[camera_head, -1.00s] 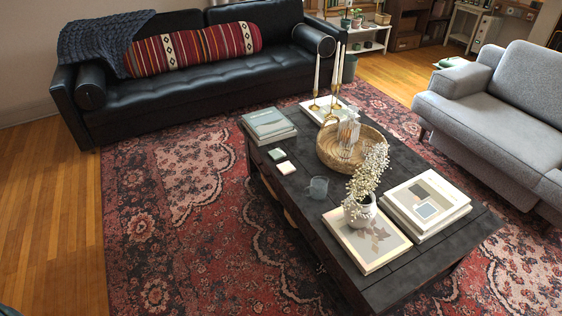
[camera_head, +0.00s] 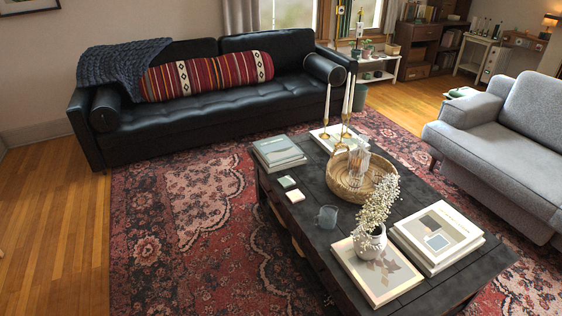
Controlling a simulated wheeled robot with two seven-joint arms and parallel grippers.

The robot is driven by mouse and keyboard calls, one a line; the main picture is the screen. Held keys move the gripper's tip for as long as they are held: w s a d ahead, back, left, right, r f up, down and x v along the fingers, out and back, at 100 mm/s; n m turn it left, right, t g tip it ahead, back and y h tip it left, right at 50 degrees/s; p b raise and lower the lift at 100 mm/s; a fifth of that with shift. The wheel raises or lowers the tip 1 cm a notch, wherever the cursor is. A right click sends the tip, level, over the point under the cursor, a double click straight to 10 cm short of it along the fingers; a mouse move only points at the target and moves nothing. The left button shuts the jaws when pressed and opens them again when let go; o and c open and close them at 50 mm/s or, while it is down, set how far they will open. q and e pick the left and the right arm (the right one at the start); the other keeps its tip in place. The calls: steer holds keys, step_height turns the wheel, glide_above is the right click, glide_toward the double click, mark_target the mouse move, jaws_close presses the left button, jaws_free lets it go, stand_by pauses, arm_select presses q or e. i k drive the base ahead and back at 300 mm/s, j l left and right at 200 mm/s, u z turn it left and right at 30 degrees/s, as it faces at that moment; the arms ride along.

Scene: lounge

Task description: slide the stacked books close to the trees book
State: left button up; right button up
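A white vase (camera_head: 369,241) of small flowers stands on that book. Another stack of books (camera_head: 278,151) with a grey-green top cover lies at the table's far left corner. No title is readable, so I cannot be sure which is the trees book. Neither of my grippers is in view.
A black sofa (camera_head: 205,103) is behind and a grey sofa (camera_head: 505,150) at right. The patterned rug (camera_head: 180,240) is clear at left.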

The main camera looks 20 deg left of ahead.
mark_target(276, 153)
steer(key=i+j+z, duration=0.1)
steer(key=j, duration=0.3)
steer(key=i+j+z, duration=0.1)
steer(key=i+j, duration=0.2)
steer(key=i+j+z, duration=0.1)
steer(key=j, duration=0.45)
steer(key=i+j+z, duration=0.1)
steer(key=i+j, duration=0.15)
steer(key=j, duration=0.2)
steer(key=i+j, duration=0.15)
steer(key=j, duration=0.3)
steer(key=i+j+z, duration=0.15)
steer(key=j, duration=0.3)
steer(key=i+j+z, duration=0.1)
steer(key=j, duration=0.35)
steer(key=i+j+z, duration=0.1)
steer(key=j, duration=0.35)
